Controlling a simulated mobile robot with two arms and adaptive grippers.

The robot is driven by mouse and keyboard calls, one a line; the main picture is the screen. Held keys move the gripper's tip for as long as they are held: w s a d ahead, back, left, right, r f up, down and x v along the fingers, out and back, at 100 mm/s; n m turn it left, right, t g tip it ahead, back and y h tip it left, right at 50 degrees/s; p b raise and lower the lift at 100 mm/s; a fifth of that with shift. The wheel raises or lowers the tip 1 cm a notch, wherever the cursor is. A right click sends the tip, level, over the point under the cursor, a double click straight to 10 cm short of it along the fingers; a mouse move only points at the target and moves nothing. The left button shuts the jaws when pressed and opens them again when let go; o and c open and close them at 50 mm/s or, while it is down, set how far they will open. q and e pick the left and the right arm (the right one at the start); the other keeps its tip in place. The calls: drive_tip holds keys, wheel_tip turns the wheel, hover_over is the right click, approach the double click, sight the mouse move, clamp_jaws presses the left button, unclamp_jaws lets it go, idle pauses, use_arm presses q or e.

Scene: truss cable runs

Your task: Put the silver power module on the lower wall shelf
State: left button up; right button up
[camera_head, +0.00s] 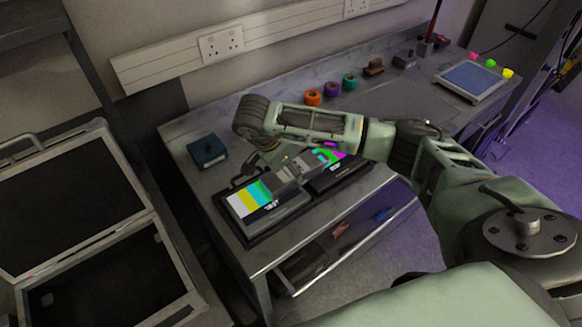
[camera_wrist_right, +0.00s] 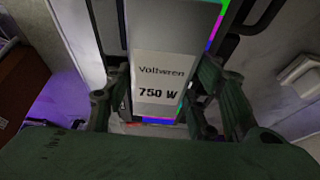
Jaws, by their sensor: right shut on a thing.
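The silver power module (camera_wrist_right: 160,40) carries a white label reading "Voltweren 750 W" in the right wrist view. My right gripper (camera_wrist_right: 158,92) is shut on it, with a finger on each side. In the head view the module (camera_head: 312,164) shows as a grey block in front of the twin-screen unit, partly hidden by my right arm. My right gripper (camera_head: 283,165) is above the workbench there, mostly hidden by its wrist. My left gripper is not in view. I cannot make out a lower wall shelf for certain.
The workbench (camera_head: 190,125) holds a twin-screen test unit (camera_head: 262,212), a teal box (camera_head: 207,151), tape rolls (camera_head: 332,90) and a blue-topped pad (camera_head: 472,80). An open black case (camera_head: 100,262) stands at left. A wall trunking with sockets (camera_head: 222,44) runs behind.

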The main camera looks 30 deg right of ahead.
drive_tip(key=shift+f, duration=0.1)
drive_tip(key=o, duration=1.3)
drive_tip(key=shift+f, duration=0.1)
drive_tip(key=o, duration=0.4)
drive_tip(key=shift+o, duration=0.2)
